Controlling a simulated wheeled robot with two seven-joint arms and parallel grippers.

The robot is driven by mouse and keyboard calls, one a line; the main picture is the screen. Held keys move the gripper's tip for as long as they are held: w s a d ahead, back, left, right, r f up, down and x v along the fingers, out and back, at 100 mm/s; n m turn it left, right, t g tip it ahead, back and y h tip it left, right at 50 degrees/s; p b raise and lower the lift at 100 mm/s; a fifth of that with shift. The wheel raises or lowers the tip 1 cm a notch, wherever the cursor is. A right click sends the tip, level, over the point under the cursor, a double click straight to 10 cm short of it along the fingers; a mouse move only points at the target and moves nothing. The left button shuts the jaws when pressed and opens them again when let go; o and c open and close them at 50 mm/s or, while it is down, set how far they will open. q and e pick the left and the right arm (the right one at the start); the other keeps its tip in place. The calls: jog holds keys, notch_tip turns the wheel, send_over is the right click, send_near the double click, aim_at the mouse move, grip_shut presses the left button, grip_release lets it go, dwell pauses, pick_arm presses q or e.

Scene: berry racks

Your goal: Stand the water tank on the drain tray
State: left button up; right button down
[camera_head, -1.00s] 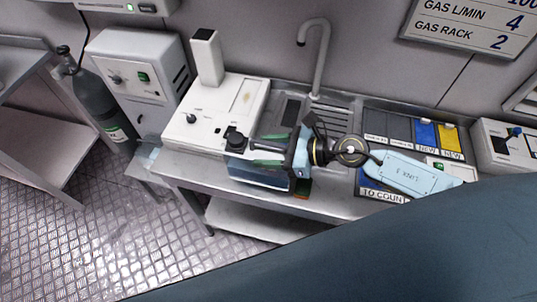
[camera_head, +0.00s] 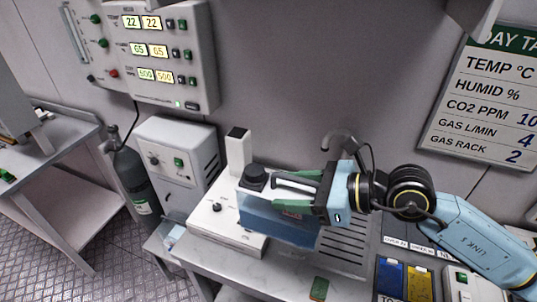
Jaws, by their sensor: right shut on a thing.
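The water tank (camera_head: 262,220) is a clear blue box with a black cap (camera_head: 255,177) at its upper left. My right gripper (camera_head: 285,192) comes in from the right and is shut on the tank near its top. The tank appears held up in front of the white machine (camera_head: 212,233), and it hides part of that machine. The drain tray (camera_head: 345,245) is the slatted metal area right of the tank, partly hidden by my gripper and the tank. My left gripper is out of view.
A curved tap (camera_head: 338,140) rises behind my right gripper. Blue and yellow bins (camera_head: 418,283) lie at the front right. A green pad (camera_head: 319,289) lies at the counter's front. A white cabinet (camera_head: 178,158) and a dark gas cylinder (camera_head: 131,180) stand at the left.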

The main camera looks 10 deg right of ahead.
jog(key=w+d+f+b, duration=0.1)
jog(key=d+f+b, duration=0.2)
jog(key=f+b, duration=0.3)
jog(key=w+d+f+b, duration=0.2)
jog(key=d+f+b, duration=0.2)
jog(key=f+b, duration=0.2)
jog(key=shift+f+t+b, duration=0.3)
jog(key=shift+f, duration=0.3)
jog(key=shift+a, duration=0.15)
